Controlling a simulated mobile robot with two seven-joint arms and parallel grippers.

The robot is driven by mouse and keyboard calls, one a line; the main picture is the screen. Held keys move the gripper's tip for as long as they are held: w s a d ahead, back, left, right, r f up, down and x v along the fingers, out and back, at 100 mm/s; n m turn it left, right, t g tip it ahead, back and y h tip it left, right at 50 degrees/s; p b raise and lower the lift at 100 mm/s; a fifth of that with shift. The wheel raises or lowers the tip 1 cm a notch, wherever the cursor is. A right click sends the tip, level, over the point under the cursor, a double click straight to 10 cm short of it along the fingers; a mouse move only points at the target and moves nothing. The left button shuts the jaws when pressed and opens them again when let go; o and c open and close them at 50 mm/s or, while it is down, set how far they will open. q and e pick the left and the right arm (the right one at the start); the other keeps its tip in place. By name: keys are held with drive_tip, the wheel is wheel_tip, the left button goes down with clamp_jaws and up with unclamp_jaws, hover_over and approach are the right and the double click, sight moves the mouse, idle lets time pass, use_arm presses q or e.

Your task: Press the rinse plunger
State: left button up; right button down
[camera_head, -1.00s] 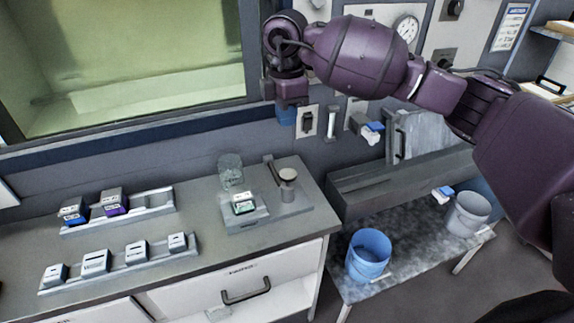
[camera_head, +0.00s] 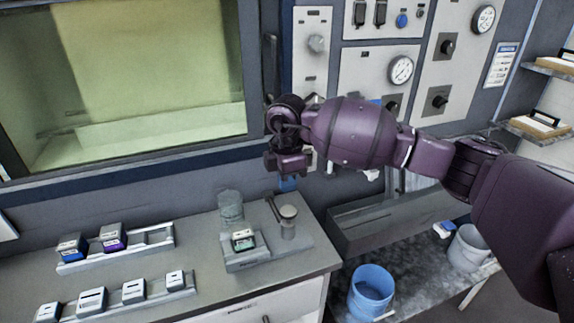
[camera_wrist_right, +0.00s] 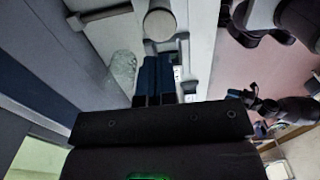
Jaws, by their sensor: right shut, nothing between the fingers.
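A post with a round, pale cap, which looks like the rinse plunger (camera_head: 288,213), stands upright on a grey fixture base (camera_head: 268,256) on the counter. The cap also shows at the top of the right wrist view (camera_wrist_right: 160,23). A small dark cartridge with a green and white face (camera_head: 243,239) sits on the same base. My right gripper (camera_head: 287,184) points down with its blue fingers shut and empty. In the head view it is just above the cap, apart from it; the exact gap is hard to judge. My left gripper is out of view.
A clear cup (camera_head: 230,205) stands behind the cartridge. Racks with several small cartridges (camera_head: 112,238) lie left on the counter. A wall panel (camera_head: 377,75) with a gauge and knobs is behind my right arm. A blue bucket (camera_head: 371,290) stands on the lower bench.

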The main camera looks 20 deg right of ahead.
sight(288, 211)
wheel_tip(288, 211, down, 6)
drive_tip(key=shift+r+p, duration=0.1)
drive_tip(key=shift+p, duration=0.25)
drive_tip(key=shift+f, duration=0.4)
wheel_tip(288, 211, down, 3)
drive_tip(key=shift+r+b, duration=0.15)
drive_tip(key=shift+b, duration=0.5)
drive_tip(key=shift+s, duration=0.1)
drive_tip(key=shift+d, duration=0.1)
